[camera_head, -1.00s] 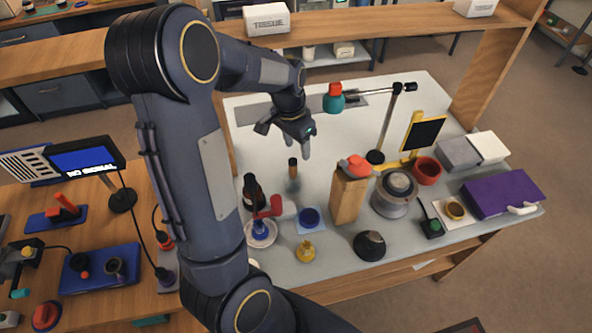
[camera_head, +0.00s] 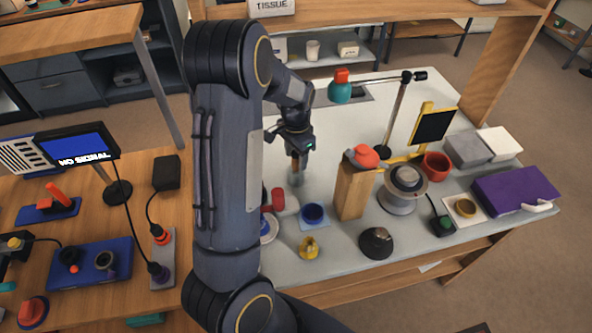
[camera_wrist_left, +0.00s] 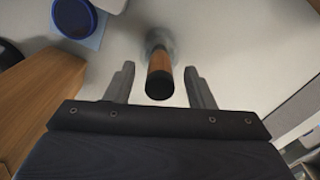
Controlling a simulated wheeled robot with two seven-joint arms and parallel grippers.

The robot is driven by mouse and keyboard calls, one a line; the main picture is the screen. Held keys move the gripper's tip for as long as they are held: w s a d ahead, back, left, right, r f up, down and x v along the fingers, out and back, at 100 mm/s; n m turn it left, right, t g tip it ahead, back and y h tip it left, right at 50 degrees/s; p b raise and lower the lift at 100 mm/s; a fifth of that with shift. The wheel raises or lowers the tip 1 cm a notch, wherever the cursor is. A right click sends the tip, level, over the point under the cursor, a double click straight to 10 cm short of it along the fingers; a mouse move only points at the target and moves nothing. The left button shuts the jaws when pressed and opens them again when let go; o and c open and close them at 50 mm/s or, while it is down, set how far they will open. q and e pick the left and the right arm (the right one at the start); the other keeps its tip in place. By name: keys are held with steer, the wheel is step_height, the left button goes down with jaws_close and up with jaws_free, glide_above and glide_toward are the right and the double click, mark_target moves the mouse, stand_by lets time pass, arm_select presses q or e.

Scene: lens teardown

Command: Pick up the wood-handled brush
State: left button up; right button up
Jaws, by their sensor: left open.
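The wood-handled brush stands upright on the light worktop, its brown handle showing just below my left gripper in the head view (camera_head: 295,168). In the left wrist view the brush (camera_wrist_left: 160,72) has a dark end cap, a wooden handle and a blurred grey base. My left gripper (camera_head: 298,155) is open, and its two fingers (camera_wrist_left: 160,85) show on either side of the handle, with a gap on each side. How far the fingers reach down along the handle is hard to tell. My right gripper is not in view.
A blue round dish (camera_head: 313,214) on a pale mat, a red-ended item (camera_head: 277,199) and a wooden block (camera_head: 352,192) with a red top stand near the brush. A lamp stand (camera_head: 398,115) rises behind. My left arm hides part of the worktop's left side.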

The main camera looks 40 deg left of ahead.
arm_select(q)
steer(key=shift+r, duration=0.1)
jaws_close()
steer(key=shift+r, duration=0.15)
